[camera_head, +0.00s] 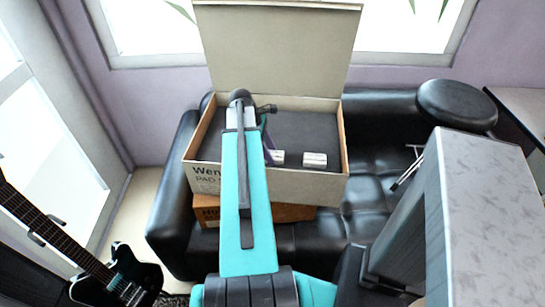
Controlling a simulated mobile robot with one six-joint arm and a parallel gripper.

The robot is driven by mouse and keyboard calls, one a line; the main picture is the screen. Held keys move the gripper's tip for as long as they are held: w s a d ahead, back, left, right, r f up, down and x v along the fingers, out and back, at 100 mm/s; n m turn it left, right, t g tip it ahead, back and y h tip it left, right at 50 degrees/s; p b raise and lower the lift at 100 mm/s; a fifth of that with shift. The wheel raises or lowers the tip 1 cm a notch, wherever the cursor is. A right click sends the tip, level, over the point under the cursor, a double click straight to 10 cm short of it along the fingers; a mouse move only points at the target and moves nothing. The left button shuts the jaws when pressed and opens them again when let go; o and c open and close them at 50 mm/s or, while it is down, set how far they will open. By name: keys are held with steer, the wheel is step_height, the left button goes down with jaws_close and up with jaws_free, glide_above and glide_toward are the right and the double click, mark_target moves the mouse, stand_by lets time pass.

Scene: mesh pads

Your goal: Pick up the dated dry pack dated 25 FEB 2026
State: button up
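Two small pale packs lie on the dark floor of an open cardboard box (330,188). The left pack (279,157) is partly hidden by my arm, and the right pack (314,159) lies clear of it. Any date on them is too small to read. My gripper (268,154) reaches down into the box beside the left pack. It is mostly hidden by my arm, and I cannot tell if its fingers are open, or if they touch the pack.
The box's lid (280,50) stands up at the back. A brown carton (290,213) is under the box, on a black sofa (365,220). A round black stool (457,104) and a grey block-like piece (490,220) stand right; a guitar (120,280) stands lower left.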

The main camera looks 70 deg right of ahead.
steer(key=c, duration=0.5)
steer(key=shift+r, duration=0.1)
step_height(320, 180, up, 28)
steer(key=shift+f, duration=0.1)
stand_by(0.8)
stand_by(0.5)
